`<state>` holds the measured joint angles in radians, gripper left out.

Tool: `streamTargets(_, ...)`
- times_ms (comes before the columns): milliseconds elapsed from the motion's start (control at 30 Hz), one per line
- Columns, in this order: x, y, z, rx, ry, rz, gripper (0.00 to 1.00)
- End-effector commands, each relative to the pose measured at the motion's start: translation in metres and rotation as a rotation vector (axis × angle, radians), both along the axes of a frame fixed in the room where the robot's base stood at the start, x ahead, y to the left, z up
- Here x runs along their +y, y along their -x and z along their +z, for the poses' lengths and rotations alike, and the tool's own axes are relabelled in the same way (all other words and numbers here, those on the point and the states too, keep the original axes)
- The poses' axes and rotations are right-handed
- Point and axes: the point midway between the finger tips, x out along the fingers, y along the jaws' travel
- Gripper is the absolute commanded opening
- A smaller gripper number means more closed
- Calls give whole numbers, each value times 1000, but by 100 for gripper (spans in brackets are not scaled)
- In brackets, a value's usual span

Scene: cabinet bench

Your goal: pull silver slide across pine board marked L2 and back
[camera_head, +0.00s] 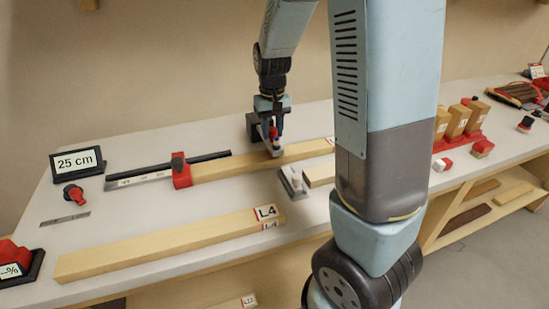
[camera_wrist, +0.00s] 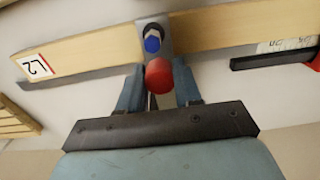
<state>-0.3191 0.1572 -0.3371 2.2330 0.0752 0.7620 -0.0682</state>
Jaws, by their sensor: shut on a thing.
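The pine board (camera_head: 228,166) lies along the back of the bench; its L2 label (camera_wrist: 38,66) reads upside down at the left in the wrist view. The silver slide (camera_wrist: 150,28) sits across this board, with a blue bolt head and a red knob (camera_wrist: 159,76). In the head view the slide (camera_head: 271,148) is right of the board's middle. My gripper (camera_wrist: 159,90) has a finger on each side of the red knob, shut on the slide there. The exact finger contact is partly hidden by the knob.
A red stop (camera_head: 181,171) on a black rail and ruler meets the board's left end. Board L4 (camera_head: 165,245) lies in front. A grey metal piece (camera_head: 293,183) sits near a short pine piece (camera_head: 319,176).

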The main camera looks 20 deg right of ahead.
Motion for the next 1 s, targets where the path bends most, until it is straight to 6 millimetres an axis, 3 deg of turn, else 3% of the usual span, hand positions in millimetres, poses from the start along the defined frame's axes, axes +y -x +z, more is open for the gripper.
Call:
streamTargets(600,0,24,1,-2,0,0,17)
streamTargets(1000,0,28,0,2,0,0,17)
